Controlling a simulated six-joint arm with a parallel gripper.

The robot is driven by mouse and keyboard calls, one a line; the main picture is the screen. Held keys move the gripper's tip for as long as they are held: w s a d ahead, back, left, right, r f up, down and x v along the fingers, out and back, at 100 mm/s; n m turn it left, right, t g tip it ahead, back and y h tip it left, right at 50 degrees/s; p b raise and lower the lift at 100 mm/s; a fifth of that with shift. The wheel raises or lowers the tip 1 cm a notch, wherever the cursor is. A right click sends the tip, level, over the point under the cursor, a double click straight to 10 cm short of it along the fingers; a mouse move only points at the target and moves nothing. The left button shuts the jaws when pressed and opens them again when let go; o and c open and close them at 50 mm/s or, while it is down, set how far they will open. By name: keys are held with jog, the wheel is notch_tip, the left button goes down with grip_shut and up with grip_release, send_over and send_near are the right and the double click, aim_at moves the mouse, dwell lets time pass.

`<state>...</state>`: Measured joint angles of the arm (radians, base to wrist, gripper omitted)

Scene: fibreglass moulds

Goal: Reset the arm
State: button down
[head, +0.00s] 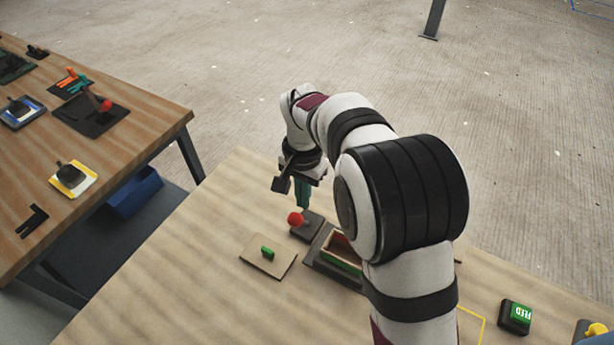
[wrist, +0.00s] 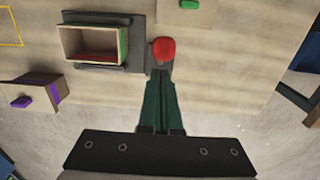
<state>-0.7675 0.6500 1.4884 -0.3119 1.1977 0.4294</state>
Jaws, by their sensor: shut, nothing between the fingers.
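My arm reaches over the light wooden table (head: 190,270) in the head view, bent with its wrist pointing down. My gripper (head: 304,205) has green fingers, closed together with nothing between them. In the wrist view the gripper (wrist: 160,78) points at a red ball knob (wrist: 163,50) on a dark base. The red knob (head: 295,218) also shows in the head view, just beside the fingertips. I cannot tell whether the fingers touch it.
An open wooden box (wrist: 92,45) stands on a dark plate beside the knob. A flat lid (head: 254,262) with a green handle lies left of it. A green FEED button (head: 515,316) sits at front right. A second table (head: 130,125) holds several fixtures. A purple-knobbed block (wrist: 36,93) shows.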

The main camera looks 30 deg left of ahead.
notch_tip(320, 180, up, 11)
jog(key=s+d+r+m, duration=0.1)
jog(key=d+r, duration=0.2)
jog(key=d, duration=0.7)
jog(key=s+d+m+y, duration=0.1)
jog(key=s+d, duration=0.3)
jog(key=d, duration=0.3)
jog(key=s+d+m, duration=0.2)
jog(key=s+d, duration=0.3)
jog(key=d, duration=0.2)
jog(key=s+d+f+m, duration=0.1)
jog(key=s+d+f, duration=0.3)
jog(key=s, duration=0.5)
jog(key=shift+s+d+f+m+y, duration=0.2)
jog(key=shift+s+f+m+y, duration=0.15)
jog(key=shift+f, duration=0.25)
